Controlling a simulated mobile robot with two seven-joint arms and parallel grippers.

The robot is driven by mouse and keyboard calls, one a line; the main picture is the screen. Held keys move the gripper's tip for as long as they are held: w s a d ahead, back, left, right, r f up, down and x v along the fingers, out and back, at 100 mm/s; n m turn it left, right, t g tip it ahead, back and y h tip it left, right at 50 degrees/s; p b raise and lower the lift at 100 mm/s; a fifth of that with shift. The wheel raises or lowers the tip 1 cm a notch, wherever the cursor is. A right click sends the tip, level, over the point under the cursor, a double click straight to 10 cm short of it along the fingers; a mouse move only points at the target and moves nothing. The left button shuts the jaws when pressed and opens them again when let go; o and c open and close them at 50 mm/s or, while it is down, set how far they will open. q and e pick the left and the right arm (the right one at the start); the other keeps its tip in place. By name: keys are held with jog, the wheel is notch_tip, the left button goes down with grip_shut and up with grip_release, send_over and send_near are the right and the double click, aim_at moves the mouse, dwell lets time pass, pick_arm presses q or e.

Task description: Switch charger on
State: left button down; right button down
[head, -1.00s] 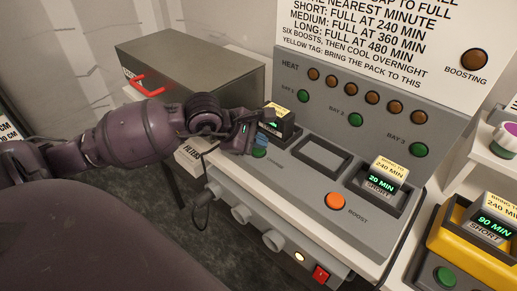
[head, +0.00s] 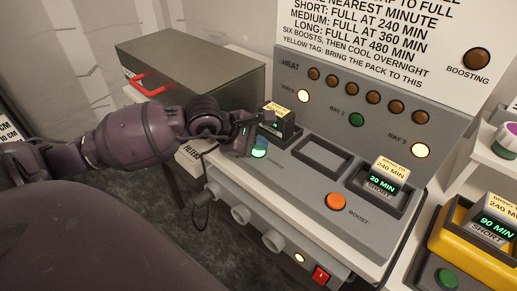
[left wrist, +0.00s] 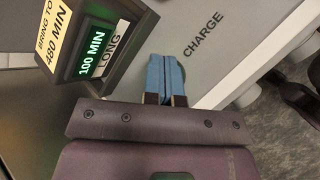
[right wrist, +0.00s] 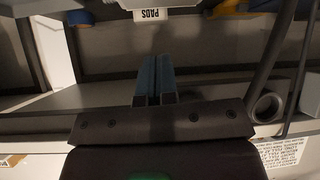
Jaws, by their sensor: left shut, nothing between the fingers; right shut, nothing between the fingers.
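The grey charger (head: 300,190) has a pack in bay 1 (head: 279,120), an empty middle bay (head: 322,160) and a pack in bay 3 (head: 384,180) reading 20 MIN, SHORT. In the left wrist view the bay 1 pack (left wrist: 92,52) reads 100 MIN, LONG. The charge button (head: 259,152) glows green-cyan. My left gripper (head: 258,142) is shut and empty at that button; its fingers (left wrist: 166,72) hide the button in the left wrist view, so contact is unclear. Bay 1 (head: 303,96) and bay 3 (head: 421,150) lamps are lit pale; the bay 2 lamp (head: 356,119) is dark green. My right gripper (right wrist: 155,78) is shut and empty.
A yellow unit (head: 447,240) holding a 90 MIN pack stands at right. A grey box with a red handle (head: 150,86) stands behind my left arm.

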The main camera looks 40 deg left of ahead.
aim_at(258, 152)
pick_arm(q)
jog(key=shift+r+p, duration=0.35)
jog(key=shift+r, duration=0.5)
pick_arm(e)
jog(key=shift+w+d+r, duration=0.2)
jog(key=shift+r, duration=0.45)
